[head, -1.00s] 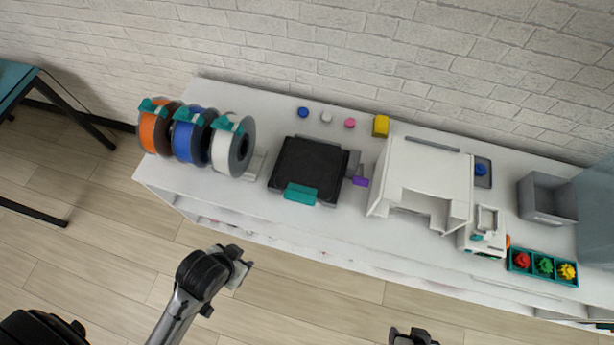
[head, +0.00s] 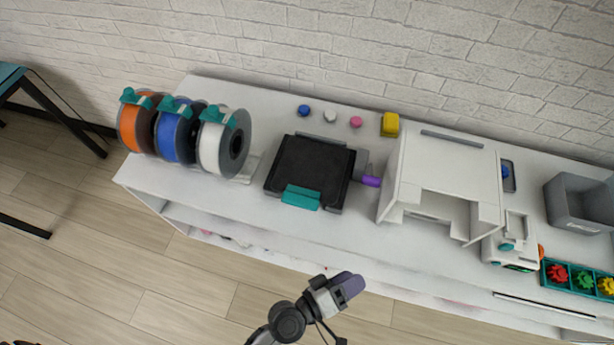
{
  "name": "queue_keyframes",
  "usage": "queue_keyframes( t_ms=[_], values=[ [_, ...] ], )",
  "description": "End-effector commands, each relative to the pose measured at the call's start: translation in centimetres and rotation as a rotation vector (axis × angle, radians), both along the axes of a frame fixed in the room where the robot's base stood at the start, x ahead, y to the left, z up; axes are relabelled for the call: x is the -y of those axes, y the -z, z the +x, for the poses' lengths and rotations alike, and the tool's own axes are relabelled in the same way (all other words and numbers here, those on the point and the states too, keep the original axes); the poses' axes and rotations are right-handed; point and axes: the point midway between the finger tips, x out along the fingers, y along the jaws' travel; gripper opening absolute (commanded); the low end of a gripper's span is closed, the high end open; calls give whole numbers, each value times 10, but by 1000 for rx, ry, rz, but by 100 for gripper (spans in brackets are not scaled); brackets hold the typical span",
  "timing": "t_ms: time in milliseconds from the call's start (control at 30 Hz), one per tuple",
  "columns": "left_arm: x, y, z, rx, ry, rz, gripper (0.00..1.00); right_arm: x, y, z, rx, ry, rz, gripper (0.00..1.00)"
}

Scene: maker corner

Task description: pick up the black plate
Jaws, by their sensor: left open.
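The black plate (head: 312,165) is a flat dark square lying on the white shelf top. It has a teal tab (head: 300,197) on its front edge and rests on a grey base that shows at its right side. My left gripper (head: 348,288) is in front of the shelf, below and slightly right of the plate in the picture. It is open and apart from the plate; its fingers look purplish-grey. My right gripper is not in view.
Spools of orange, blue and white filament (head: 208,147) stand left of the plate. A purple-handled tool (head: 371,181) lies close at its right, then a white printer-like box (head: 450,165). Small coloured knobs (head: 330,116) sit behind. The shelf top in front is clear.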

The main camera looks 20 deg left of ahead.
Motion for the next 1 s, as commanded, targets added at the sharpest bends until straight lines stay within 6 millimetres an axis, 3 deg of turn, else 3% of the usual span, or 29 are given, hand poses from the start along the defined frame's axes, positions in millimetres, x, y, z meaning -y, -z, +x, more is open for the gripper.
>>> queue_keyframes(
  t_ms=[200,500,733,1000],
  values=[
    [-51,5,26,-30,-417,-245,51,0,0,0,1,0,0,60],
    [-118,11,29,-30,-838,-378,51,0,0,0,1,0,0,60],
    [-137,10,33,-6,-941,-385,51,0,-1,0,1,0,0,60],
    [-149,9,77,-3,-944,-385,51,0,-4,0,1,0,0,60]
  ],
)
